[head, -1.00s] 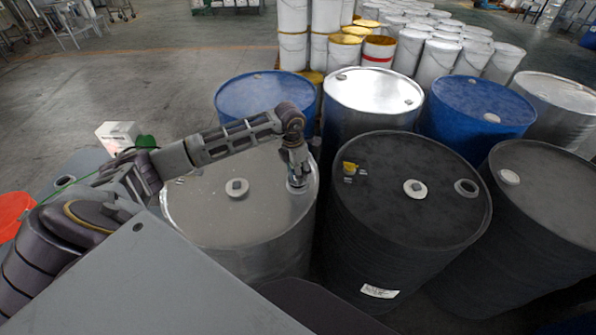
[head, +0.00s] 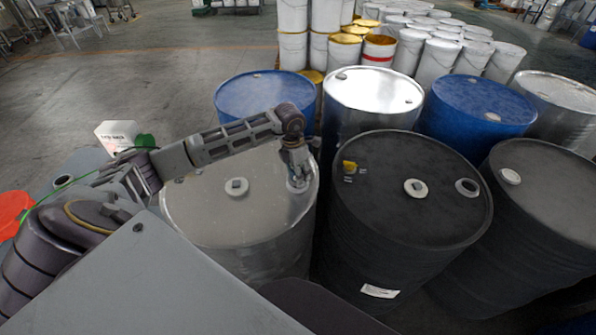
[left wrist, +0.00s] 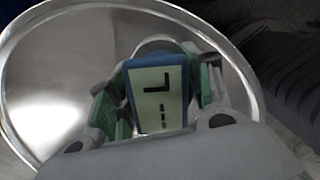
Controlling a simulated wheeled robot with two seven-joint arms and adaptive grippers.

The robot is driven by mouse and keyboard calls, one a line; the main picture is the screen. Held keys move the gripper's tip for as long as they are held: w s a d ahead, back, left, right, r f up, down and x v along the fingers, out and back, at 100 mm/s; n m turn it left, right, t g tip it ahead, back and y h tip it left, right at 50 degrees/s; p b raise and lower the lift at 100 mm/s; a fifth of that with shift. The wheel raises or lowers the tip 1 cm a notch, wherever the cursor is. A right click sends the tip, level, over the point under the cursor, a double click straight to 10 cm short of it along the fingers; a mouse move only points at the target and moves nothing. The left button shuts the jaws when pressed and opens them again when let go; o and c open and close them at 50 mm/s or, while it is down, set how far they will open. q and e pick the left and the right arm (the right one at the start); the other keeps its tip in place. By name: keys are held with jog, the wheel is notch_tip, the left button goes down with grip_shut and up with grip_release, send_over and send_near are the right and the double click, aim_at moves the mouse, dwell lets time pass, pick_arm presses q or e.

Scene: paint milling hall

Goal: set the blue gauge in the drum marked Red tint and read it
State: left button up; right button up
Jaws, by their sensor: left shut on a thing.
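My left gripper (head: 297,181) is low over the far right part of the top of a silver drum (head: 205,213), at an opening near its rim. In the left wrist view its green-padded fingers are shut on the blue gauge (left wrist: 158,98). The gauge has a pale screen with a dark L-like mark and a row of short dashes. Its lower end is hidden, so I cannot tell how far it is in the opening. No Red tint marking is legible; the front label (head: 380,291) on the black drum (head: 405,230) is too small to read. My right gripper is not in view.
The black drum has an open hole (head: 467,187), a pale cap (head: 416,188) and a small yellow item (head: 349,167) on top. Another dark drum (head: 550,190) stands to the right. Blue drums (head: 265,95) and pale pails stand close behind. Open floor lies at the upper left.

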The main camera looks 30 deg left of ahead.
pick_arm(q)
jog(key=shift+f+b, duration=0.45)
jog(key=shift+f, duration=0.1)
jog(key=o, duration=1.3)
jog(key=shift+s+a+r, duration=0.1)
jog(key=shift+s+r, duration=0.1)
jog(key=shift+r, duration=1.8)
jog(key=shift+s+a+r, duration=0.1)
jog(key=shift+s+r, duration=0.15)
jog(key=shift+r, duration=1.75)
jog(key=shift+s+a+r, duration=0.1)
jog(key=shift+s+r, duration=0.1)
jog(key=shift+r, duration=1.8)
